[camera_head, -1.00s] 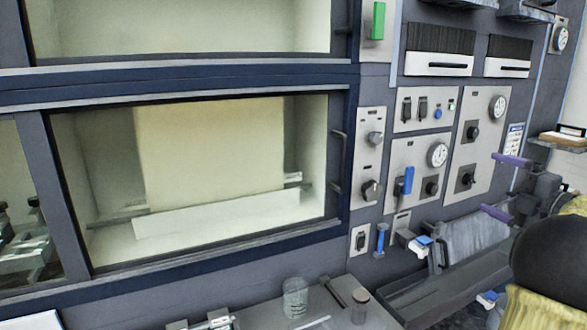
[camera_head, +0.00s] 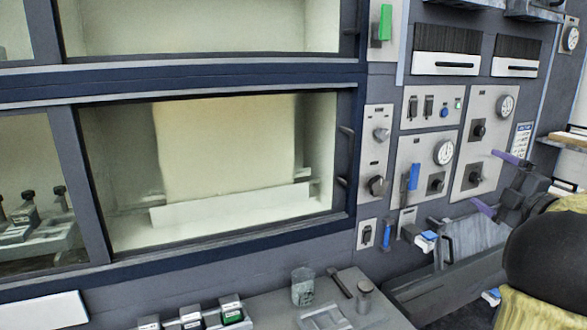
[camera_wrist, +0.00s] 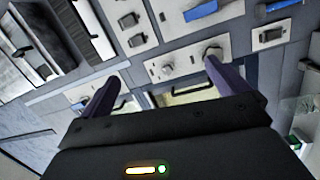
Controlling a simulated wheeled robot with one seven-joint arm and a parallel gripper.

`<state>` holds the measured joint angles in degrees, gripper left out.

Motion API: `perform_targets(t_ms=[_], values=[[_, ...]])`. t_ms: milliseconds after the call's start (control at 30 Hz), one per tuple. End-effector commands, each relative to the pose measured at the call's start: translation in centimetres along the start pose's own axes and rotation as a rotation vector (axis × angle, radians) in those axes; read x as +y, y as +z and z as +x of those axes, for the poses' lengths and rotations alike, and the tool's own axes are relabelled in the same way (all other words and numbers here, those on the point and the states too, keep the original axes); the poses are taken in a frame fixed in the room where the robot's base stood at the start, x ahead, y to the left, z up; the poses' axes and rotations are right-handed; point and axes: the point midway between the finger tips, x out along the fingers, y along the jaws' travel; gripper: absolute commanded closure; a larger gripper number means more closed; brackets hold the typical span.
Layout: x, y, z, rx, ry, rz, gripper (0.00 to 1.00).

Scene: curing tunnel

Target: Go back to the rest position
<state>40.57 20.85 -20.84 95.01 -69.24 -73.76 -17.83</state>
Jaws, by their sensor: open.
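My gripper (camera_head: 484,178) has two purple fingers held apart with nothing between them. In the head view it is at the right, in front of the control panel and right of the blue lever (camera_head: 413,177). In the wrist view my gripper (camera_wrist: 160,70) shows the same spread, empty fingers, with panel switches and knobs beyond them. No contact between the fingers and the panel is visible.
A glass-fronted chamber (camera_head: 345,215) fills the left and middle. Below it, a bench holds a glass beaker (camera_head: 302,287), a small metal cylinder (camera_head: 364,297) and several small blocks. A shelf (camera_head: 562,143) juts out at the far right.

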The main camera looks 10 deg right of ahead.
Motion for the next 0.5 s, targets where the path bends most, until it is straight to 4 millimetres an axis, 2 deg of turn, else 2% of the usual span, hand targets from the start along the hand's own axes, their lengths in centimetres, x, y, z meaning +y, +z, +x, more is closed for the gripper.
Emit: perform_targets(t_ms=[167,267,400,500], values=[[-1.4,-1.2,2.3,-0.092,0.029,0.135,0.00],[-3.1,-2.6,3.9,-0.166,0.032,0.254,0.00],[-7.5,-5.5,5.7,-0.303,-0.006,0.475,0.00],[-11.6,-8.1,5.8,-0.412,-0.069,0.633,0.00]])
